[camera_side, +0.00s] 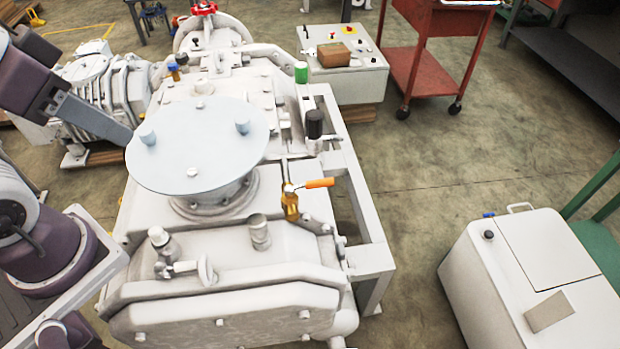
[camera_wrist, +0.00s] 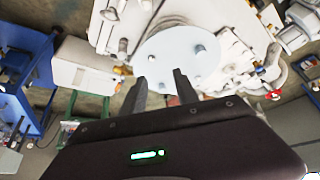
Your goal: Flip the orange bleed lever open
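The orange bleed lever (camera_side: 320,183) sticks out roughly level to the right from the top of a small brass valve (camera_side: 290,203). The valve stands on the white pump body, right of the big pale round plate (camera_side: 197,145). In the wrist view, a small orange patch (camera_wrist: 118,70) left of the plate (camera_wrist: 178,55) may be the lever; it is too small to tell. My gripper (camera_wrist: 160,85) shows two dark fingers spread apart with nothing between them. The fingertips overlap the plate's lower edge in that view.
A green-capped fitting (camera_side: 301,72) and a black cylinder (camera_side: 314,124) stand behind the lever. A metal fitting (camera_side: 260,232) stands in front of it, to the left. A white box (camera_side: 520,260) is on the floor at right, with open floor between. A red handwheel (camera_side: 204,7) is at the back.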

